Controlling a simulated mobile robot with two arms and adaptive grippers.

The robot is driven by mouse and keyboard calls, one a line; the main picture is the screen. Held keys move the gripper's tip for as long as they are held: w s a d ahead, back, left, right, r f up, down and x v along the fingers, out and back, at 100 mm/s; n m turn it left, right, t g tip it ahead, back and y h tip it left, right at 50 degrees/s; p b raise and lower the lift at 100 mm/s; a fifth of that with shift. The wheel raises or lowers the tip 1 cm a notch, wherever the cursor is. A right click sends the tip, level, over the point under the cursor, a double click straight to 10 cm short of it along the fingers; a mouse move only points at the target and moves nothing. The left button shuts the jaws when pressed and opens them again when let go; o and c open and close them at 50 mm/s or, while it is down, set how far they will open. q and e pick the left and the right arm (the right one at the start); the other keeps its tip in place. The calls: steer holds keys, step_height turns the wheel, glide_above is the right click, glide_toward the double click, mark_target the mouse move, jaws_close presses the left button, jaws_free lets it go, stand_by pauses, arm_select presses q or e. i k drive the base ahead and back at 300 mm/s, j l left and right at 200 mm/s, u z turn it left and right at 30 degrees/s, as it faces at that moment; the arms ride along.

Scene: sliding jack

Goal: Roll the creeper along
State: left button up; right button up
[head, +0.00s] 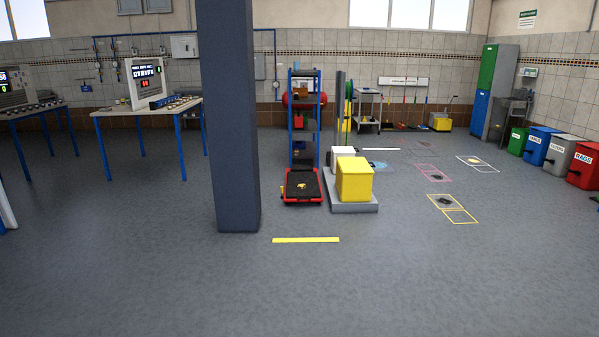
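A low flat creeper with a red frame and a dark deck (311,190) lies on the floor in the middle of the head view. A small yellow item (301,186) shows on its deck. The creeper is in front of a tall blue rack and beside the grey base with the yellow block. Its wheels are too small to make out. Neither of my grippers is in view.
A dark blue-grey pillar (228,120) stands left of the creeper. A yellow block (355,180) sits on a grey base (352,208) close on its right. A yellow floor stripe (306,240) lies in front, with clear floor nearer me. Bins (541,146) stand far right.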

mark_target(302, 182)
steer(key=i, duration=4.85)
steer(key=i+l, duration=0.1)
steer(key=i, duration=0.65)
steer(key=i+l, duration=0.1)
steer(key=i, duration=0.65)
steer(key=i+l+u, duration=0.1)
steer(key=i, duration=0.7)
steer(key=i+l+u, duration=0.15)
steer(key=i, duration=0.2)
